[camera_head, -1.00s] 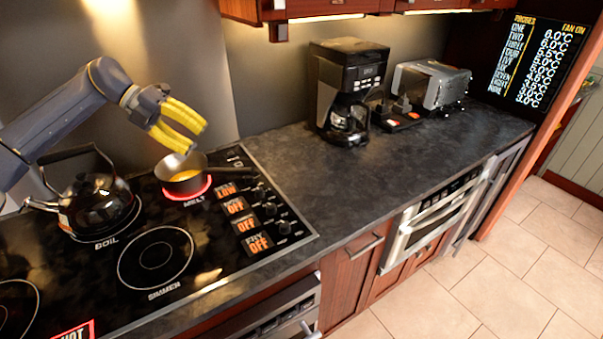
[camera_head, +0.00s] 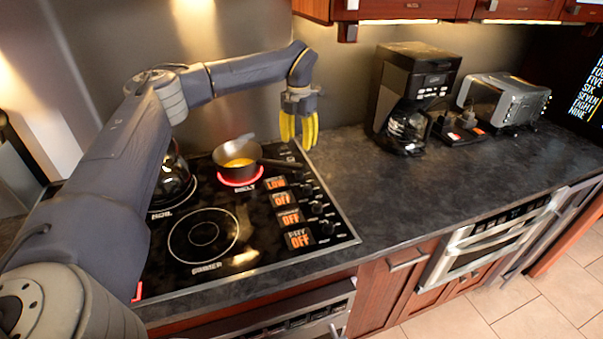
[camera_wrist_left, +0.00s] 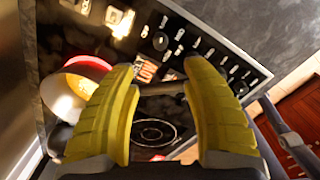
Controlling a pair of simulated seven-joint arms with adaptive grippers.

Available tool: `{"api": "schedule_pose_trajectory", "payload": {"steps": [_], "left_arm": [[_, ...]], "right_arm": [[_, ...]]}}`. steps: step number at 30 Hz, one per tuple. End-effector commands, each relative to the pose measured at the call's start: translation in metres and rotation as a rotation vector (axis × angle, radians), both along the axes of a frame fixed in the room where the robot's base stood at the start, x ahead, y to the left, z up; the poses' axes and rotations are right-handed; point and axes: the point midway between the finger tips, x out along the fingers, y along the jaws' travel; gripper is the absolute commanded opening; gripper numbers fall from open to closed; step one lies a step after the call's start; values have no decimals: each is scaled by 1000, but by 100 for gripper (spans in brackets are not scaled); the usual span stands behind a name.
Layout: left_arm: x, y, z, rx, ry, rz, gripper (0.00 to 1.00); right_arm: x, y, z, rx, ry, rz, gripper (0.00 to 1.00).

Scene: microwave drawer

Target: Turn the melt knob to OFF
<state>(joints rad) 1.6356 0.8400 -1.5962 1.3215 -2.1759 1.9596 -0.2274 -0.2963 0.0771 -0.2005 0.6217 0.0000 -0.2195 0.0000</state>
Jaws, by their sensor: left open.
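The black cooktop (camera_head: 190,270) has a column of orange displays at its right side. The top display, beside the melt burner, reads LOW (camera_head: 276,184); the LOW display also shows in the left wrist view (camera_wrist_left: 145,72). The melt knob is small and dark, beside that display, and hard to make out exactly. My left gripper (camera_head: 298,144) has its yellow fingers pointing down, apart and empty, above the cooktop's back right corner. In the left wrist view, the fingers (camera_wrist_left: 160,68) frame the area near the LOW display. My right gripper is not in view.
A saucepan (camera_head: 237,154) with yellow contents sits on the glowing melt burner, its handle reaching right toward the displays. A kettle (camera_head: 176,180) stands partly behind my arm. A coffee maker (camera_head: 413,95) and toaster (camera_head: 503,97) stand on the counter (camera_head: 430,190) at right.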

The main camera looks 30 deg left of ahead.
Motion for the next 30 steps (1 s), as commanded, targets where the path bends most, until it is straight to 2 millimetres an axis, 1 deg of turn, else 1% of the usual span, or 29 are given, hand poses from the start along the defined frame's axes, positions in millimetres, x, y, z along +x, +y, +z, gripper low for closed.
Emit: {"api": "schedule_pose_trajectory", "payload": {"steps": [1,3,9,15,19,24,30], "left_arm": [[-1,0,-12,-1,4,-1,48],[-1,0,-24,-1,4,1,48],[-1,0,-61,-1,3,1,48],[0,-1,-93,-1,1,-1,48],[0,-1,-109,-2,1,0,48],[0,0,-123,-2,1,1,48],[0,0,-129,-1,-1,0,48]], "right_arm": [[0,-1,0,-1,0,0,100],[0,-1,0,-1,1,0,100],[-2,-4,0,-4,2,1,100],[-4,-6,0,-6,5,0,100],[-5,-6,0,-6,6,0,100],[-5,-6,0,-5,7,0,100],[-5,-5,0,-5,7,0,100]]}}
